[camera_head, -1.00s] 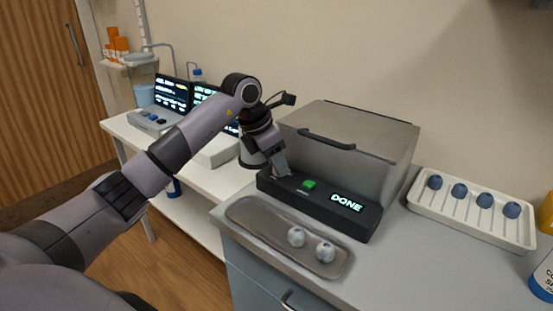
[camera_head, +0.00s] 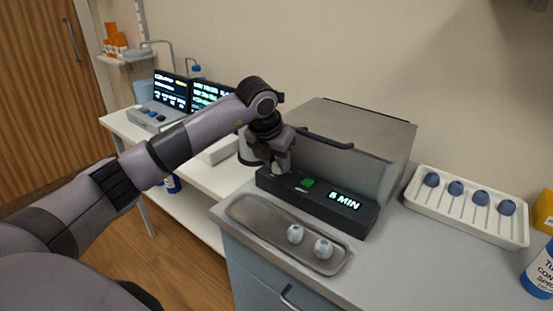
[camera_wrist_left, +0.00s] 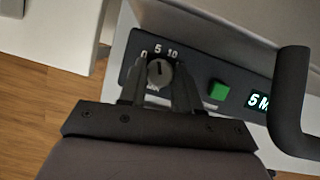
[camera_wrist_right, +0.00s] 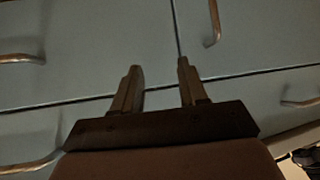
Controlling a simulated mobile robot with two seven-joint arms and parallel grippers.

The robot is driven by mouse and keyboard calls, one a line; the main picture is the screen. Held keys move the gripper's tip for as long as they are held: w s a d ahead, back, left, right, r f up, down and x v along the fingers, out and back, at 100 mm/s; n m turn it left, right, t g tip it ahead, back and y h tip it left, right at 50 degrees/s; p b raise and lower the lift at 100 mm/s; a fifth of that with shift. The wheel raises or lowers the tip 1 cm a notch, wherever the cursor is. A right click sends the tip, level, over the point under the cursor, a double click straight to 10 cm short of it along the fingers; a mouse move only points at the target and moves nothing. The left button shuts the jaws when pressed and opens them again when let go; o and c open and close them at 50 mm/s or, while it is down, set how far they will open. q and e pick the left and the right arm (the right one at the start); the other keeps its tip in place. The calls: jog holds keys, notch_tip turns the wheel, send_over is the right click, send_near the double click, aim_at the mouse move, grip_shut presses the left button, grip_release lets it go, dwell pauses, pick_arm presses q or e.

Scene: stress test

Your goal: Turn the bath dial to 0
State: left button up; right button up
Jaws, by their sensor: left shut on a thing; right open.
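The bath (camera_head: 352,150) is a grey box with a black front panel (camera_head: 318,200), a green button (camera_head: 308,183) and a lit minutes display (camera_head: 344,200). My right gripper (camera_wrist_right: 160,66) is open and empty.
A metal tray (camera_head: 262,224) with two white-grey balls lies before the bath. The bath's lid handle (camera_wrist_left: 288,100) is close beside my left gripper. Blue drawers (camera_wrist_right: 90,50) with handles face my right gripper.

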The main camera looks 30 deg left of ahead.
dwell(0.4)
pick_arm(q)
jog(key=o, duration=1.1)
jog(key=shift+c, duration=0.2)
jog(key=v, duration=0.7)
jog(key=shift+r, duration=0.15)
